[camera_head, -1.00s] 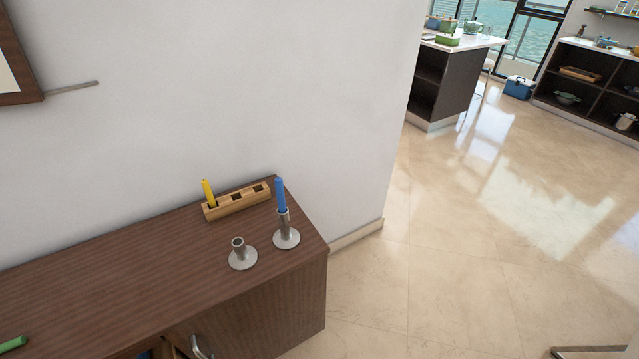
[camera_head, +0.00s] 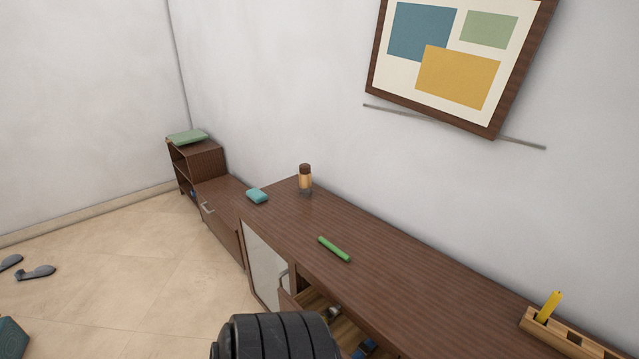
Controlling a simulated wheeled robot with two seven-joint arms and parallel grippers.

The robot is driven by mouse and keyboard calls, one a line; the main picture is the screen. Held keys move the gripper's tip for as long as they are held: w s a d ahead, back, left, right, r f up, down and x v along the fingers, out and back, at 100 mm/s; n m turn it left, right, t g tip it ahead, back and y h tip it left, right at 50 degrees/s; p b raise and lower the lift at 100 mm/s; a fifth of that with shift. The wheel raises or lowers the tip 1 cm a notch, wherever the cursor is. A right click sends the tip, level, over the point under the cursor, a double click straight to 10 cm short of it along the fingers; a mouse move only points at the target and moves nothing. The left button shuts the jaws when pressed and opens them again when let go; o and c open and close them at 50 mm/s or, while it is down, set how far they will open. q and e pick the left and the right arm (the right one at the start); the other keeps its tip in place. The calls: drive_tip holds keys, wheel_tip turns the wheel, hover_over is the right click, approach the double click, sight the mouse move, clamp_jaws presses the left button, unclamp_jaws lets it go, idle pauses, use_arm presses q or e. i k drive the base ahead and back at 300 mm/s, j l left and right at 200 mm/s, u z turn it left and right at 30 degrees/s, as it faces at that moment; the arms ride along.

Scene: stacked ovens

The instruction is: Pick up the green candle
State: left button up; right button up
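The green candle (camera_head: 334,249) lies on its side on top of the long brown sideboard (camera_head: 420,275), near its front edge and around the middle of the picture. Nothing touches it or covers it. Neither of my grippers shows; no fingers are in the picture. A black ribbed part at the bottom edge, which looks like part of my own body, hides some of the sideboard's front.
An open drawer (camera_head: 345,335) with items inside juts out below the candle. Floor at left is mostly free.

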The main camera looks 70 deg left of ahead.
sight(339, 253)
drive_tip(key=u, duration=2.2)
drive_tip(key=i+j+z, duration=0.1)
drive_tip(key=z, duration=0.35)
drive_tip(key=j+z, duration=0.2)
drive_tip(key=z, duration=0.3)
drive_tip(key=j+z, duration=0.15)
drive_tip(key=z, duration=0.3)
drive_tip(key=j+z, duration=0.2)
drive_tip(key=z, duration=0.3)
drive_tip(key=j+z, duration=0.2)
drive_tip(key=z, duration=0.25)
drive_tip(key=j+z, duration=0.15)
drive_tip(key=z, duration=0.35)
drive_tip(key=k+j+z, duration=0.3)
drive_tip(key=k+j, duration=0.2)
drive_tip(key=k+j+z, duration=0.3)
drive_tip(key=k+j, duration=0.3)
drive_tip(key=k+j+z, duration=0.35)
drive_tip(key=k, duration=0.25)
